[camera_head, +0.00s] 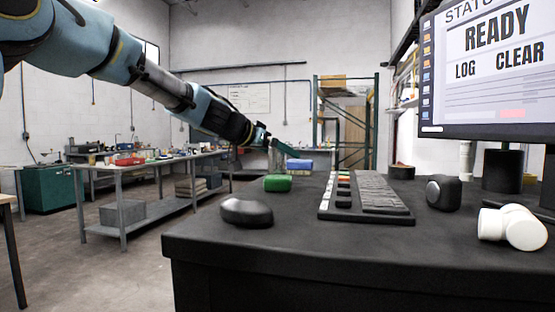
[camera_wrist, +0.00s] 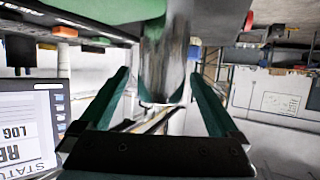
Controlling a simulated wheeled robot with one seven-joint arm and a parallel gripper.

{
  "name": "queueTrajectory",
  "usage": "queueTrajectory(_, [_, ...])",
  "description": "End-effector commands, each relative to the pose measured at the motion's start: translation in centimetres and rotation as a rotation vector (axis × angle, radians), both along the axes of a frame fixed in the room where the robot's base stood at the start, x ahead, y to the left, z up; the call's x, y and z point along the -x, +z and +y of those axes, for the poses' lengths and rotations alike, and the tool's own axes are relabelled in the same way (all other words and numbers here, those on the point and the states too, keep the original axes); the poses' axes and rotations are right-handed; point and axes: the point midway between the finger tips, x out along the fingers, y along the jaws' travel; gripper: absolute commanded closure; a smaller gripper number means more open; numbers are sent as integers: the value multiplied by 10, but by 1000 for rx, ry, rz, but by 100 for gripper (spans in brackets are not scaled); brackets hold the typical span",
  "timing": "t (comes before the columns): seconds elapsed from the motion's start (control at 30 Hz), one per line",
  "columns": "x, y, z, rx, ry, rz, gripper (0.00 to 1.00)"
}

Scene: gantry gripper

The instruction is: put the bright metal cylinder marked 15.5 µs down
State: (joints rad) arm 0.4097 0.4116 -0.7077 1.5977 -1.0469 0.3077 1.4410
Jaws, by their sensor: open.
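The bright metal cylinder (camera_wrist: 166,60) is in the wrist view, between the two teal fingers of my open gripper (camera_wrist: 163,82). A gap shows on each side of it, so the fingers look clear of it. No marking on it is legible. In the head view the cylinder (camera_head: 274,157) is a small grey upright shape at the far edge of the dark desk, just behind a green block. My gripper (camera_head: 282,148) reaches it there from the left. The cylinder's foot is hidden behind the block, so its contact with the desk cannot be seen.
The green block (camera_head: 278,183) is close to the cylinder. A blue block (camera_head: 299,164) lies to its right. The desk (camera_head: 290,236) also bears a black mouse (camera_head: 246,211), a keypad (camera_head: 368,197), a dark knob (camera_head: 443,193) and white pipe pieces (camera_head: 513,228). A monitor (camera_head: 490,70) stands right.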

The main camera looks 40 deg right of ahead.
Motion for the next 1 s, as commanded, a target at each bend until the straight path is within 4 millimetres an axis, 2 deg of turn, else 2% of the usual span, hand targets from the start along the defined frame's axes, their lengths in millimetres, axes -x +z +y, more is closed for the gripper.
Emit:
queueTrajectory(0.1, [-1, -3, -15, 0, -1, 3, 3])
queueTrajectory(0.2, [-2, -7, -21, 0, -1, 1, 3])
queueTrajectory(0.47, [-2, -9, -22, 0, 1, -1, 3])
queueTrajectory(1.0, [-2, -9, -22, 0, 1, -1, 64])
